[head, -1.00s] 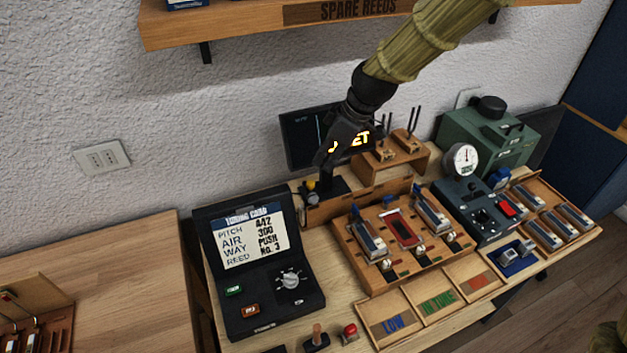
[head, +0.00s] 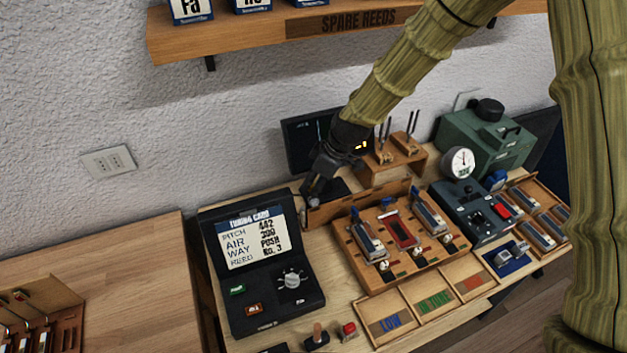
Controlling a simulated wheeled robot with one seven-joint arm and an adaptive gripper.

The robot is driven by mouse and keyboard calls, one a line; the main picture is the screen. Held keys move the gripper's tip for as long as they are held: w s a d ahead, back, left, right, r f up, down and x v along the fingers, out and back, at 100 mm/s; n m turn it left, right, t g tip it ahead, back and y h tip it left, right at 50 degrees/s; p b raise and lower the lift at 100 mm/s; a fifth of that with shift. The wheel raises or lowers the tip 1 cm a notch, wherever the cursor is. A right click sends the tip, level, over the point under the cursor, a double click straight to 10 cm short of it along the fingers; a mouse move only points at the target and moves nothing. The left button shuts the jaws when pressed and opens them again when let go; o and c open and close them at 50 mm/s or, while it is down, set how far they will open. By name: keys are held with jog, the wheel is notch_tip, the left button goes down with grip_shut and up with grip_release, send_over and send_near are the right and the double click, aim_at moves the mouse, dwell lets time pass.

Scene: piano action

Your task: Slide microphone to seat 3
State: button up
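My gripper (head: 314,188) is dark and reaches down at the left end of a low wooden rail (head: 358,207), behind the reed bench. The microphone cannot be made out clearly; my gripper covers the spot at the rail's left end where a small yellow-topped part showed earlier. Whether the fingers are open or shut on it cannot be told. The wooden reed bench (head: 384,274) has three seats in a row: a left reed plate (head: 368,241), a red-framed middle seat (head: 401,231) and a right reed plate (head: 429,215).
A tuning card console (head: 254,245) reads reed No. 3. A dark monitor (head: 302,140) and a tuning-fork stand (head: 398,160) stand behind the rail. A round gauge (head: 459,162) and green machine (head: 485,140) are at right. Labelled trays (head: 433,303) lie in front.

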jog(key=shift+a+f, duration=0.1)
jog(key=shift+f, duration=0.25)
grip_shut()
